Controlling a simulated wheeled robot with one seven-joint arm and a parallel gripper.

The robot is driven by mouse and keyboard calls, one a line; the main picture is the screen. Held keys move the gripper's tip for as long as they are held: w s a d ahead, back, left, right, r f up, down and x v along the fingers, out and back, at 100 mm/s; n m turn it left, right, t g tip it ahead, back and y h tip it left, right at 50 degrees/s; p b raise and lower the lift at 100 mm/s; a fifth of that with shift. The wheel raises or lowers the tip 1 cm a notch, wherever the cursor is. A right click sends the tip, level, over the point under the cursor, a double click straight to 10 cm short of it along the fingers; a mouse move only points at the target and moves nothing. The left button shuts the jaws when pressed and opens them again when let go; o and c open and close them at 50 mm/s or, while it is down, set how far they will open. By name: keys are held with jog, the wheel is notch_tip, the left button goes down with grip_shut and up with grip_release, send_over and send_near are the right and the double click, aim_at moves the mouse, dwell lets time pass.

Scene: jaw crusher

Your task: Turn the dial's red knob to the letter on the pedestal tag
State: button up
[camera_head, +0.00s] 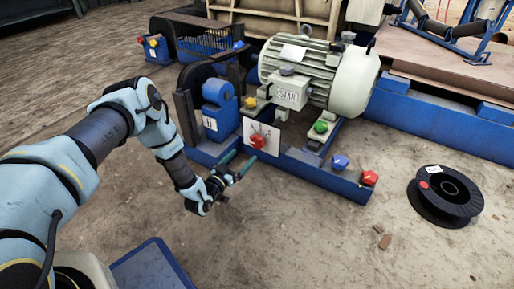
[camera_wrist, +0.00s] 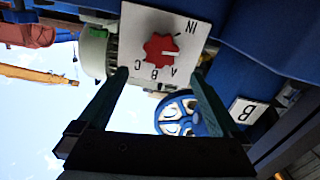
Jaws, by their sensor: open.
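The dial is a white plate (camera_head: 266,131) on the blue frame, with a red knob (camera_head: 257,141). A pale mark on the knob points right in that view, roughly between A and IN. The pedestal tag (camera_head: 210,124) is too small to read surely in the head view; in the wrist view the tag (camera_wrist: 246,110) reads B. My gripper (camera_head: 240,164) is open in front of the knob, its fingertips (camera_wrist: 160,74) apart and seemingly not touching it.
A large motor (camera_head: 318,75) stands behind the dial. A black spool (camera_head: 446,197) lies on the ground at right. The ground in front is mostly clear.

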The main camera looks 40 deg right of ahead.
aim_at(256, 142)
jog(key=b+x, duration=0.3)
jog(key=x, duration=0.5)
jog(key=shift+d, duration=0.25)
jog(key=shift+w+d+b, duration=0.2)
jog(key=shift+d+b, duration=0.15)
jog(key=shift+d, duration=0.1)
jog(key=c, duration=1.3)
